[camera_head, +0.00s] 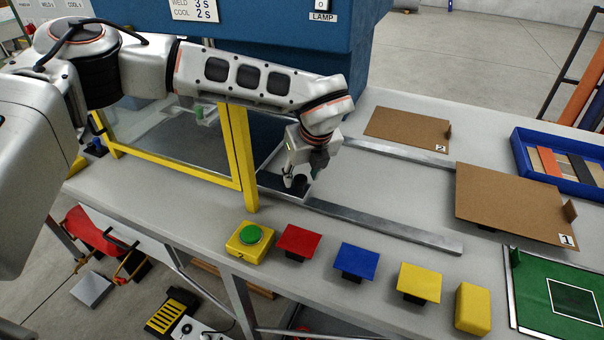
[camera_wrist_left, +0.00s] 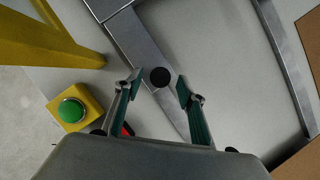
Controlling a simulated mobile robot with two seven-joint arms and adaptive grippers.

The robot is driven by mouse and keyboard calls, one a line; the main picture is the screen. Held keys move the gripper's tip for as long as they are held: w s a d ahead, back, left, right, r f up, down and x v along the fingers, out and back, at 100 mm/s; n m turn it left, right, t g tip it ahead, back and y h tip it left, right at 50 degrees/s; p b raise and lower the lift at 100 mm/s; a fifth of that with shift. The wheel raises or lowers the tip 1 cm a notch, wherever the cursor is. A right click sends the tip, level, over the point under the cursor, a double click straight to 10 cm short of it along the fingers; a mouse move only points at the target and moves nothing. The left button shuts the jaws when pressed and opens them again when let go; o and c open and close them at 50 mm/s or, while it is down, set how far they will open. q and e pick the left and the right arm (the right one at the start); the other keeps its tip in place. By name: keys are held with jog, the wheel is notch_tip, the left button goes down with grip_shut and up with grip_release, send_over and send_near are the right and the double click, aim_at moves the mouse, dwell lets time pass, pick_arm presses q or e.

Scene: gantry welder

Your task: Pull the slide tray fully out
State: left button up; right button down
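The slide tray (camera_head: 270,181) shows as a dark plate with a pale metal edge, mostly inside the welder behind the yellow guard frame (camera_head: 240,150). Its metal edge (camera_wrist_left: 104,8) shows at the top of the left wrist view. A round black knob (camera_wrist_left: 160,77) appears between the fingertips of my left gripper (camera_wrist_left: 157,86) in that view. The fingers are apart, one on each side of the knob, with visible gaps. In the head view my left gripper (camera_head: 303,177) points down at the tray's outer end, partly hiding it and the knob. My right gripper is not in view.
Two metal rails, near (camera_head: 385,225) and far (camera_head: 395,149), run right across the bench with clear surface between. A green button (camera_head: 250,235) and red, blue and yellow plates line the front. A blue bin (camera_head: 530,150) is right.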

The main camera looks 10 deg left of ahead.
pick_arm(q)
jog(key=shift+w+a+f, duration=0.1)
jog(key=shift+w+f, duration=0.05)
jog(key=shift+f, duration=0.3)
jog(key=shift+c, duration=0.5)
grip_shut()
